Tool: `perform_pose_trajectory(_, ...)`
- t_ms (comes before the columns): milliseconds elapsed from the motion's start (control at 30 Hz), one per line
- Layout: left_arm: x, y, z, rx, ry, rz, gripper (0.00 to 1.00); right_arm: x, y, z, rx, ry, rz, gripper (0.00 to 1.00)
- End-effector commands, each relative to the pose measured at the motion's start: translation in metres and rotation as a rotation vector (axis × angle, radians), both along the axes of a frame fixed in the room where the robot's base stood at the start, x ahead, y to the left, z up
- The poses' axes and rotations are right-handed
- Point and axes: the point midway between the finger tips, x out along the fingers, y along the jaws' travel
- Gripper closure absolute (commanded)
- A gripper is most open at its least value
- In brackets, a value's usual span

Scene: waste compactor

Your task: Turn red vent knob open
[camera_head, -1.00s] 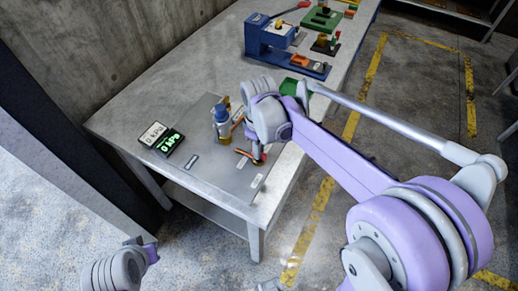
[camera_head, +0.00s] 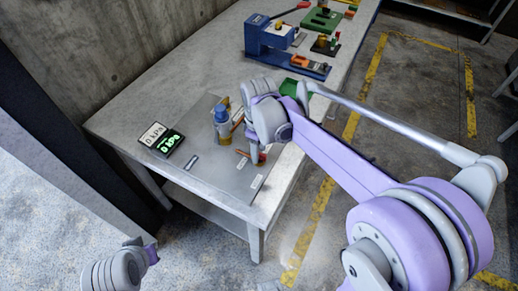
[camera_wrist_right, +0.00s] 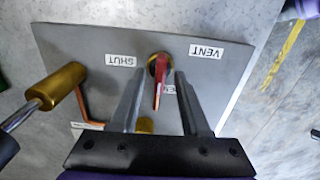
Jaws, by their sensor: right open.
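The red vent knob (camera_wrist_right: 158,80) sits on a brass base on a grey panel (camera_wrist_right: 105,42) in the right wrist view. Its red lever points toward my gripper, between the SHUT label (camera_wrist_right: 123,61) and the VENT label (camera_wrist_right: 207,52), which appear upside down. My right gripper (camera_wrist_right: 159,73) is open, with one finger on each side of the lever and a gap visible on both sides. In the head view my right gripper (camera_head: 258,157) is at the panel's right part and largely covers the knob. My left arm shows at bottom left; its fingers do not show.
A brass cylinder (camera_wrist_right: 57,86) and a copper pipe lie left of the knob. A blue-topped fitting (camera_head: 222,122) and a 0 kPa sign (camera_head: 153,134) with a green display (camera_head: 168,143) stand on the table (camera_head: 125,108). A blue press (camera_head: 275,45) stands farther back.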

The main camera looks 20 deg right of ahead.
Motion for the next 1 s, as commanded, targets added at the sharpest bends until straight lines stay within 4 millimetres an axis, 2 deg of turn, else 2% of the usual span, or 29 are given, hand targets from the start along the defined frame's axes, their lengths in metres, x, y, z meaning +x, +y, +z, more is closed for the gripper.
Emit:
perform_pose_trajectory(133,0.0,0.0,0.0,0.0,0.0,0.0,1.0,0.0,0.0,0.002,0.0,0.0,0.0,0.54)
perform_pose_trajectory(233,0.0,0.0,0.001,0.0,-0.001,0.0,1.0,0.0,0.0,0.012,0.0,0.0,0.0,0.54)
perform_pose_trajectory(500,0.002,0.0,0.007,0.0,-0.004,0.0,1.0,0.0,0.0,0.066,0.0,0.0,0.0,0.54)
perform_pose_trajectory(700,0.003,0.0,0.009,0.0,-0.005,0.0,1.0,0.0,0.0,0.097,0.0,0.0,0.0,0.54)
perform_pose_trajectory(833,0.003,0.0,0.009,0.0,-0.006,0.0,1.0,0.0,0.0,0.106,0.0,0.0,0.0,0.54)
perform_pose_trajectory(1000,0.003,0.0,0.009,0.0,-0.006,0.0,1.0,0.0,0.0,0.108,0.0,0.0,0.0,0.54)
